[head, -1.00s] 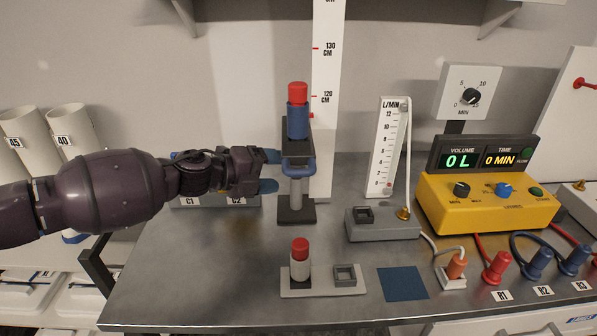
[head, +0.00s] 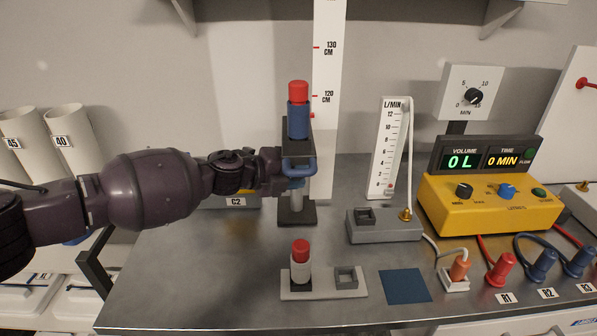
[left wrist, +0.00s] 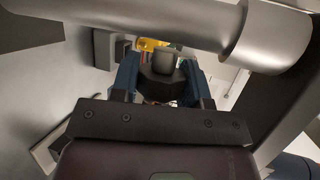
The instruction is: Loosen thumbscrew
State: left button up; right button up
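The clamp stand (head: 297,213) is on the bench, its carriage (head: 299,150) holding an upright blue cartridge (head: 298,120) with a red cap. In the left wrist view, a dark knob (left wrist: 164,62), apparently the thumbscrew, sits between the two blue fingers of the left gripper (left wrist: 162,78). The fingers are spread around the knob; whether they press on it is unclear. In the head view the gripper hides the knob. My right gripper is not in view.
A small plate (head: 325,294) with a white, red-capped cartridge (head: 300,263) is in front of the stand. A grey flowmeter base (head: 384,226) and yellow pump unit (head: 490,210) stand to the right. A tall ruler (head: 327,60) rises behind. The bench's front left is clear.

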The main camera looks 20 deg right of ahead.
pick_arm(q)
jog(key=c, duration=0.4)
jog(key=shift+o, duration=0.2)
jog(key=shift+f+n+h+b, duration=0.3)
jog(key=shift+f+h+b, duration=0.05)
jog(key=shift+h+b, duration=0.4)
jog(key=shift+n+h+b, duration=0.4)
jog(key=shift+h+b, duration=0.55)
jog(key=shift+b, duration=0.05)
jog(key=shift+t+h+b, duration=0.3)
jog(key=shift+h+b, duration=0.3)
jog(key=shift+b, duration=0.05)
jog(key=shift+r+n+h+b, duration=0.1)
jog(key=shift+n+h+b, duration=0.3)
jog(key=shift+n+h, duration=0.1)
jog(key=shift+r+t+h+b, duration=0.15)
jog(key=shift+t+h+b, duration=0.15)
jog(key=shift+h+b, duration=0.1)
jog(key=shift+r, duration=0.15)
jog(key=o, duration=0.9)
